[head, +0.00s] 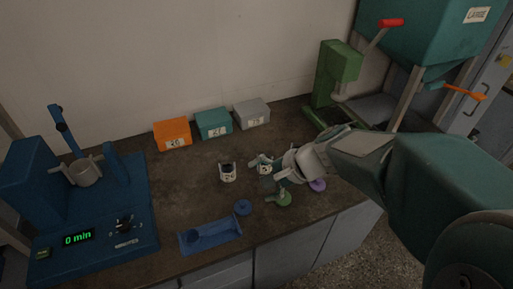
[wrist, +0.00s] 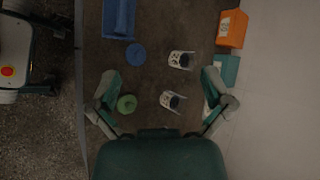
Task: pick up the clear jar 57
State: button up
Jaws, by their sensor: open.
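Two small pale jars with dark tops or contents stand on the dark bench. One jar (head: 227,173) is left of my gripper and also shows in the wrist view (wrist: 181,60). The other jar (head: 264,163) is close to my gripper and shows in the wrist view (wrist: 172,101) between the spread fingers, nearer the palm. I cannot read the numbers on the jars, so I cannot tell which is 57. My gripper (wrist: 160,82) is open and empty above the bench, its fingers apart from both jars in the wrist view.
Green (head: 284,198), blue (head: 243,207) and purple (head: 317,184) discs lie near the front. Orange (head: 172,134), teal (head: 213,123) and grey (head: 251,113) boxes line the wall. A blue tray (head: 210,235) lies in front; a blue shaker (head: 90,215) stands left and a green machine (head: 338,75) behind.

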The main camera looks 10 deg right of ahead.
jog(key=w+d+f+m+t+y, duration=0.1)
jog(key=w+d+f+m+t, duration=0.2)
jog(key=w+m, duration=0.25)
jog(key=w+d+f+m+t, duration=0.2)
jog(key=w+f+m, duration=0.25)
jog(key=m, duration=0.25)
jog(key=m+t+h, duration=0.2)
jog(key=m+t, duration=0.1)
jog(key=m, duration=0.3)
send_near(261, 152)
jog(key=x, duration=0.6)
jog(key=shift+w+a, duration=0.2)
jog(key=shift+w, duration=0.15)
jog(key=shift+w+a+f, duration=0.15)
jog(key=shift+w+a, duration=0.05)
jog(key=shift+w, duration=0.15)
jog(key=shift+a, duration=0.1)
jog(key=c, duration=1.2)
